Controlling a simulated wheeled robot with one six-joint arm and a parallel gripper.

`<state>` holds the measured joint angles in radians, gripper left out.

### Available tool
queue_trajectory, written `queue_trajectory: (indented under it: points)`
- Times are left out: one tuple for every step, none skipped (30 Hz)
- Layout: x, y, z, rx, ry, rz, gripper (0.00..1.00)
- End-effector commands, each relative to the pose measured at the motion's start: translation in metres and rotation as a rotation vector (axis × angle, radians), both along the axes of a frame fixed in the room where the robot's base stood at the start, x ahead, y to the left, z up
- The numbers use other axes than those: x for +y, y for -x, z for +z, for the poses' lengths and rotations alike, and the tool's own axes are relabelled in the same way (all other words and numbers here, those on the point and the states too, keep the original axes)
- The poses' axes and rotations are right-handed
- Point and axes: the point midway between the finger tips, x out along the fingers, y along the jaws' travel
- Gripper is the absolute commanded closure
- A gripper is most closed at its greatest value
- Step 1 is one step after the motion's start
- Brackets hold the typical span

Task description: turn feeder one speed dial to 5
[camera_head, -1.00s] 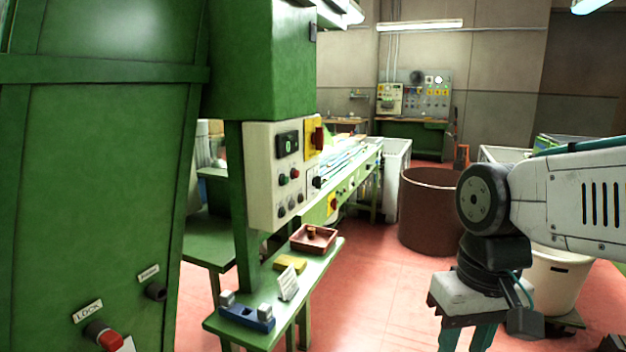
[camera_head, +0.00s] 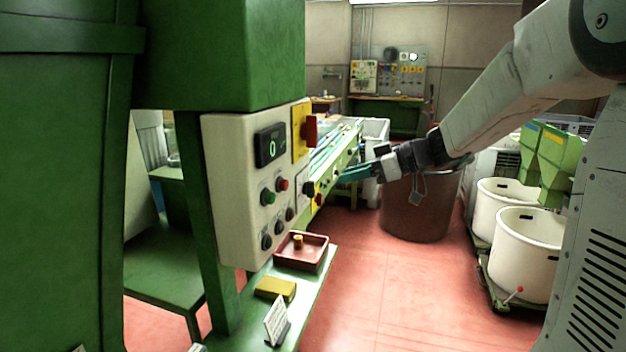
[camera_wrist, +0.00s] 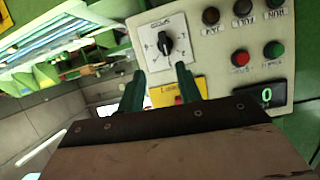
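The speed dial (camera_wrist: 165,43) is a black knob on a white square plate with a ring of marks, in the upper middle of the wrist view; its marks are too small to read surely. In the head view a black knob (camera_head: 309,188), likely the same dial, shows on the right edge of the cream control box (camera_head: 228,190). My gripper (camera_wrist: 158,74) has two green fingers, apart with nothing between them. Their tips are just short of the dial plate in the wrist view. In the head view my gripper (camera_head: 346,177) points left at the box, apart from it.
Buttons (camera_wrist: 240,57), several dark knobs and a green display (camera_wrist: 266,95) reading 0 are on the same box. A yellow plate with a red switch (camera_head: 310,129) sits above the dial. A shelf below holds a brown tray (camera_head: 318,262) and a yellow block (camera_head: 275,288).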

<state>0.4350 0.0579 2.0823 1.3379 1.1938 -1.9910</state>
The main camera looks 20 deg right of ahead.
Motion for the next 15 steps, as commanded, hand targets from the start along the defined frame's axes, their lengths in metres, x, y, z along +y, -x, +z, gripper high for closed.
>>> queue_trajectory:
  points:
    - [0.006, 0.0, 0.0, -0.023, 0.018, 0.02, 0.65]
    - [0.009, -0.001, -0.001, -0.033, 0.026, 0.029, 0.65]
    - [0.012, -0.002, -0.001, -0.042, 0.033, 0.037, 0.65]
    - [0.016, -0.003, -0.002, -0.046, 0.036, 0.042, 0.65]
    - [0.019, -0.004, -0.004, -0.047, 0.037, 0.046, 0.65]
    - [0.023, -0.007, -0.006, -0.047, 0.038, 0.048, 0.65]
    - [0.027, -0.009, -0.007, -0.046, 0.037, 0.048, 0.65]
    - [0.031, -0.012, -0.009, -0.046, 0.037, 0.049, 0.65]
    - [0.037, -0.015, -0.012, -0.046, 0.036, 0.05, 0.65]
    - [0.041, -0.018, -0.014, -0.045, 0.037, 0.05, 0.65]
    - [0.045, -0.021, -0.016, -0.045, 0.037, 0.05, 0.65]
    - [0.05, -0.024, -0.018, -0.044, 0.037, 0.05, 0.65]
    - [0.053, -0.027, -0.02, -0.044, 0.037, 0.05, 0.65]
    - [0.057, -0.029, -0.022, -0.045, 0.038, 0.049, 0.65]
    - [0.06, -0.032, -0.024, -0.045, 0.037, 0.049, 0.65]
